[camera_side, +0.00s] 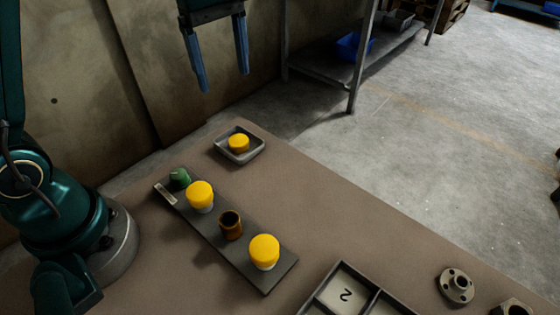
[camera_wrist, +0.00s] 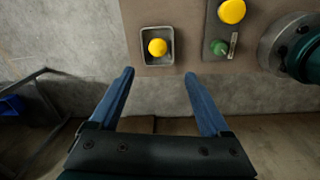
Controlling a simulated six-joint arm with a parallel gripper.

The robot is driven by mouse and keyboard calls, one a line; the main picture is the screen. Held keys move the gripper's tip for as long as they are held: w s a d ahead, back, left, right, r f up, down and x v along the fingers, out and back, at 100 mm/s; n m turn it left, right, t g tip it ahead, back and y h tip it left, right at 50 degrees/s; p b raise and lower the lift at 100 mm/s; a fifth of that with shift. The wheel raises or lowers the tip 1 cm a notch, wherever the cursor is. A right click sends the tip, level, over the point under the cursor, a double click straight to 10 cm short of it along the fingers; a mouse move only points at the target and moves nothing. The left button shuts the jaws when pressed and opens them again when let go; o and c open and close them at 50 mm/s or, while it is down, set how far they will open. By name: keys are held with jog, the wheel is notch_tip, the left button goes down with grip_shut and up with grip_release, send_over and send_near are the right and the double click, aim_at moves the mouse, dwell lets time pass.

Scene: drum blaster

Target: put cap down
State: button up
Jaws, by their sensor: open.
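A yellow cap (camera_side: 238,142) lies in a small grey tray (camera_side: 223,156) at the table's far corner. In the wrist view the cap (camera_wrist: 157,47) shows inside the tray (camera_wrist: 146,60). Two more yellow caps, one nearer the back (camera_side: 199,194) and one nearer the front (camera_side: 264,250), sit on pale bodies on a dark strip (camera_side: 272,283). A brown open cylinder (camera_side: 230,225) without a cap stands between them. My gripper (camera_side: 224,80) is open and empty, high above the table's far edge. In the wrist view its blue fingers (camera_wrist: 160,78) are spread wide.
A green part (camera_side: 179,178) sits at the strip's far end by a small label. A compartment box marked 2 (camera_side: 344,295), a flanged disc (camera_side: 457,286) and a nut (camera_side: 512,308) are at the front right. A metal shelf (camera_side: 340,65) stands behind. The table between tray and box is clear.

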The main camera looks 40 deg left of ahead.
jog(key=s+d+m+t, duration=0.1)
jog(key=s+m+t, duration=0.1)
jog(key=s+m, duration=0.5)
jog(key=s+d+f+m+t, duration=0.1)
jog(key=s+m+t, duration=0.2)
jog(key=s+m, duration=0.4)
jog(key=shift+s+d+m, duration=0.25)
jog(key=shift+d+m, duration=0.15)
jog(key=shift+m, duration=0.6)
